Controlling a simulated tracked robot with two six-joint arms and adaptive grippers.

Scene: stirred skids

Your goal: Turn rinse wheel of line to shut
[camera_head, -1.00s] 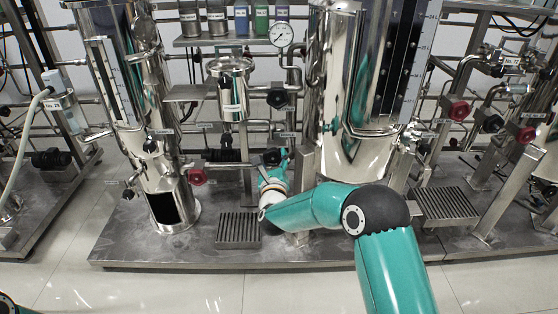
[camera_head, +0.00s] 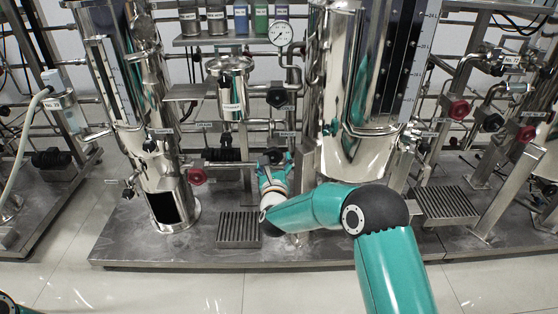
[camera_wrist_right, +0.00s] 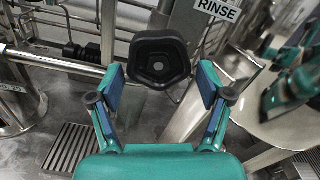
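The rinse wheel (camera_wrist_right: 160,58) is a black, rounded handwheel below a white RINSE label (camera_wrist_right: 218,9) in the right wrist view. In the head view this wheel (camera_head: 272,156) is small and partly covered by my right gripper (camera_head: 276,164), low between the two steel columns. My right gripper (camera_wrist_right: 160,84) is open, with one blue-padded finger on each side of the wheel's near edge. A narrow gap shows between each pad and the rim, so it is not clamped. My left gripper is not in view.
Red wheels (camera_head: 197,176) (camera_head: 459,110) and another black wheel (camera_head: 277,97) sit on nearby pipes. Steel columns (camera_head: 165,150) stand to either side. A drain grate (camera_head: 239,229) lies on the skid base below. A pressure gauge (camera_head: 281,34) is above.

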